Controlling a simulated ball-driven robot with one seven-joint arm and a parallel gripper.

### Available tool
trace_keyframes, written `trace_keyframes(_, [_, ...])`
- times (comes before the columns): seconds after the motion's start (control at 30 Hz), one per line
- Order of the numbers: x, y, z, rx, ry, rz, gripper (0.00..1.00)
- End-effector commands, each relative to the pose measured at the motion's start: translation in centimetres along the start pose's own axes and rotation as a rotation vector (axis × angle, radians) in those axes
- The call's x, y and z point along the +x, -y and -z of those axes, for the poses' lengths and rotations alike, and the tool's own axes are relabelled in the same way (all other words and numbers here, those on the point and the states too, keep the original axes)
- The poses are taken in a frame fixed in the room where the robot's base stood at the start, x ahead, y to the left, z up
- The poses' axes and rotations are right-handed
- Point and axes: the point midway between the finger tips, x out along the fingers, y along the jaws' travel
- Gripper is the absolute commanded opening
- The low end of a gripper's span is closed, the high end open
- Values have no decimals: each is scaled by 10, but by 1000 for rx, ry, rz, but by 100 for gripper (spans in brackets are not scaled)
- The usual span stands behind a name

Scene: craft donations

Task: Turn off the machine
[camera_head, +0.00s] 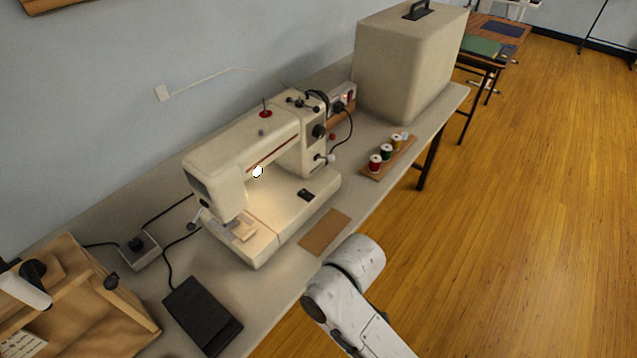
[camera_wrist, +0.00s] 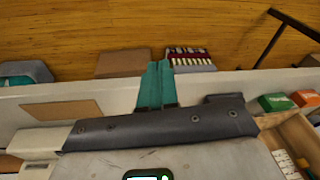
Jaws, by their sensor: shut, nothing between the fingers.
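A cream sewing machine (camera_head: 235,155) stands on the long table in the head view, its work lamp (camera_head: 257,171) glowing. A small black switch or plate (camera_head: 305,195) sits on its base, and dark knobs (camera_head: 319,131) are on its right end. A cord runs to a power strip (camera_head: 343,97) with a red light behind it. My gripper (camera_wrist: 156,82) shows in the wrist view with its teal fingers together and nothing between them. In the wrist view, cream parts at lower left may be the machine.
A black foot pedal (camera_head: 203,315), a grey box with a knob (camera_head: 139,250) and a wooden box (camera_head: 75,300) are on the left. A brown mat (camera_head: 325,232) lies in front. Thread spools (camera_head: 386,153) and a large cream case (camera_head: 408,60) are to the right.

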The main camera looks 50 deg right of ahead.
Motion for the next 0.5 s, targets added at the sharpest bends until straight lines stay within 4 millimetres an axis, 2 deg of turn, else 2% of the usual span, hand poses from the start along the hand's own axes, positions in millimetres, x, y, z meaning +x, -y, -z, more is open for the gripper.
trace_keyframes(0.27, [-4, -11, 82, -260, -79, 51, 0])
trace_keyframes(0.5, [-26, -43, 155, -569, -125, 47, 0])
